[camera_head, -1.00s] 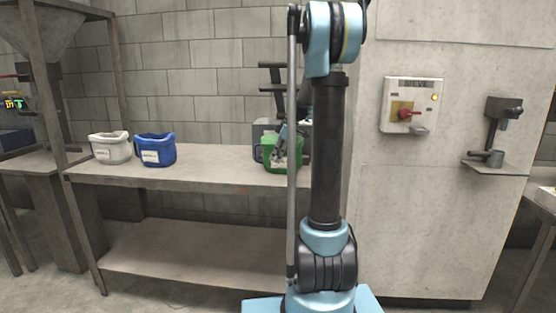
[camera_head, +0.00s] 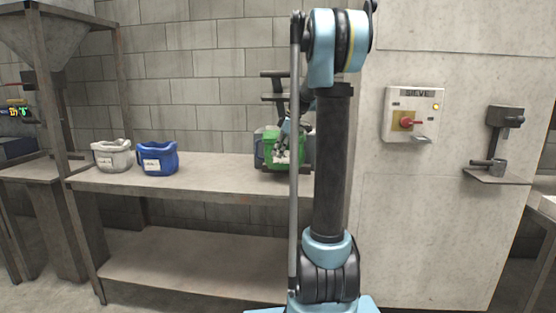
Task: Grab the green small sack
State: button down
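The green small sack (camera_head: 287,152) is at the right part of the bench, partly hidden by my arm. My gripper (camera_head: 284,145) is at its top and appears shut on its upper part, though the fingertips are small and partly hidden. The sack looks slightly raised, with a dark base showing just under it. I cannot see clearly how large the gap is.
A white sack (camera_head: 112,156) and a blue sack (camera_head: 157,160) stand on the left of the bench (camera_head: 215,180). A dark stand (camera_head: 275,97) rises behind the green sack. A control panel (camera_head: 412,115) is on the wall at right. The bench's middle is clear.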

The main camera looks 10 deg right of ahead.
jog(key=shift+r, duration=1.85)
jog(key=shift+r, duration=0.15)
